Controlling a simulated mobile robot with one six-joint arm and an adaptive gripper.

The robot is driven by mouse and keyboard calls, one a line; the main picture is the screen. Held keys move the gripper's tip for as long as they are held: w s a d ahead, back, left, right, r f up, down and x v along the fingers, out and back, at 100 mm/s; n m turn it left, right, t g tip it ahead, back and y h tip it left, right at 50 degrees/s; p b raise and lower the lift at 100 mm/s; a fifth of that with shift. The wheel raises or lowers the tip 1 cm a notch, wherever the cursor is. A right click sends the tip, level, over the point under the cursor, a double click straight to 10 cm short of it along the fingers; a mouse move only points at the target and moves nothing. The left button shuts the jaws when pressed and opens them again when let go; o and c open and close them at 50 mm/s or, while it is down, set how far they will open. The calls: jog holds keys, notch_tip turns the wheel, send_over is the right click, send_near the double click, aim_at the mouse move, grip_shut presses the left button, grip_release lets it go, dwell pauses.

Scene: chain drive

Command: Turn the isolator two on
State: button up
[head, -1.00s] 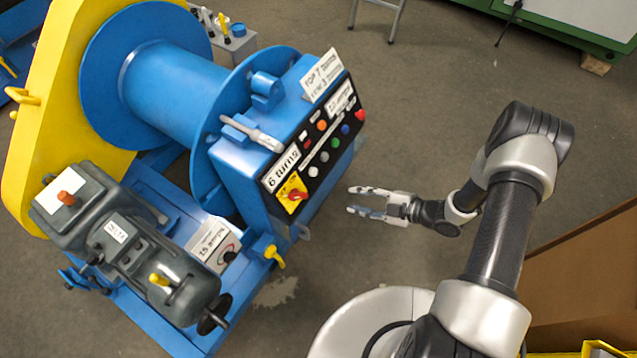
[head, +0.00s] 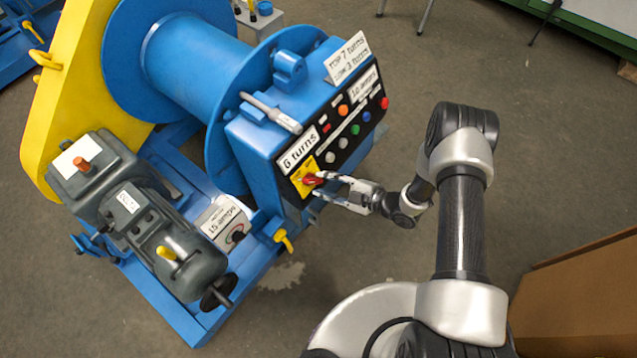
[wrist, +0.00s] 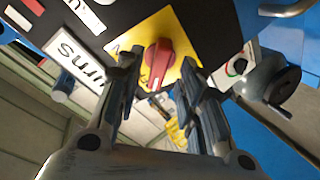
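A red rotary knob on a yellow plate (head: 306,177) sits at the lower left of the black control panel, below the "6 turns" label. In the wrist view the red knob (wrist: 157,62) is near the centre, on its yellow plate (wrist: 184,50). My gripper (head: 325,183) is open at the knob. In the wrist view its two fingers (wrist: 160,85) stand apart on either side of the knob's lower part; I cannot tell whether they touch it. A second knob, on the "15 amperes" box (head: 236,233), is low on the blue frame. No label reading isolator two is legible.
The black panel (head: 345,128) carries several coloured buttons. A yellow-handled lever (head: 284,240) projects below the box. A grey motor (head: 150,225) and blue drum (head: 190,65) are at left. Open floor lies right; a brown board (head: 580,300) stands at lower right.

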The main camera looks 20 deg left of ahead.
aim_at(313, 181)
jog(key=shift+x, duration=1.45)
grip_shut()
